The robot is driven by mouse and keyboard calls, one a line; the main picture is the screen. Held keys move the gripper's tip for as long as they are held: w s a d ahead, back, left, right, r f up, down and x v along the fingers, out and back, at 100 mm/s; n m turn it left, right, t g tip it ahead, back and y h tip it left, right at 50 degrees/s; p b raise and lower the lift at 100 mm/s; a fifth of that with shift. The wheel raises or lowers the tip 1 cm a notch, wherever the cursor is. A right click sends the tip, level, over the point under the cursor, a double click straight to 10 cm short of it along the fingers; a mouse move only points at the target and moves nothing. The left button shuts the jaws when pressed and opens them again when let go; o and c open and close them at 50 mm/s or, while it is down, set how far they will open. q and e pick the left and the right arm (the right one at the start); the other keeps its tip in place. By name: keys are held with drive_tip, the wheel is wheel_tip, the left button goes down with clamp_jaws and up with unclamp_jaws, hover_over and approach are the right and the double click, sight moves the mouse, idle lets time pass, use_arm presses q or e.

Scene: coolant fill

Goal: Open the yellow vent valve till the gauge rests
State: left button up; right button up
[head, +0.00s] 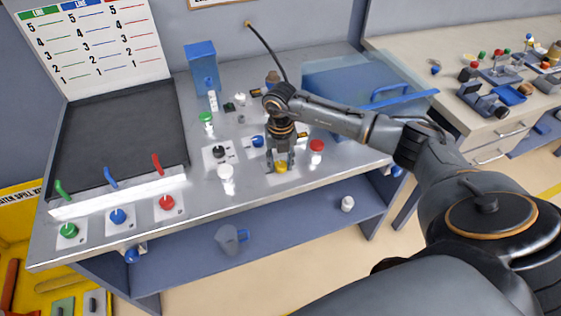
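The yellow vent valve (281,168) is a small round yellow knob near the front of the grey bench panel, under my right gripper. My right gripper (281,162) points straight down over it, with a finger on either side of the knob. The fingers are apart, but I cannot tell whether they touch the knob. Part of the knob is hidden by the gripper. I cannot make out the gauge or a needle. My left gripper is not in view.
Close to the gripper stand a red-capped fitting (316,147), a white fitting (226,173) and a blue knob (257,141). Green, blue and red knobs line the left front edge. A blue lidded box (345,82) stands behind my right arm. A jug (230,238) sits on the lower shelf.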

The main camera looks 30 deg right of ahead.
drive_tip(key=c, duration=0.5)
drive_tip(key=shift+o, duration=0.2)
drive_tip(key=n+b, duration=0.2)
drive_tip(key=shift+f+n, duration=0.15)
drive_tip(key=shift+n, duration=0.25)
drive_tip(key=n+b, duration=0.3)
drive_tip(key=n, duration=0.1)
drive_tip(key=shift+b, duration=0.4)
drive_tip(key=n+b, duration=0.3)
drive_tip(key=n, duration=0.1)
drive_tip(key=shift+n, duration=0.4)
drive_tip(key=shift+n+b, duration=1.05)
drive_tip(key=shift+n, duration=0.95)
drive_tip(key=shift+r, duration=0.2)
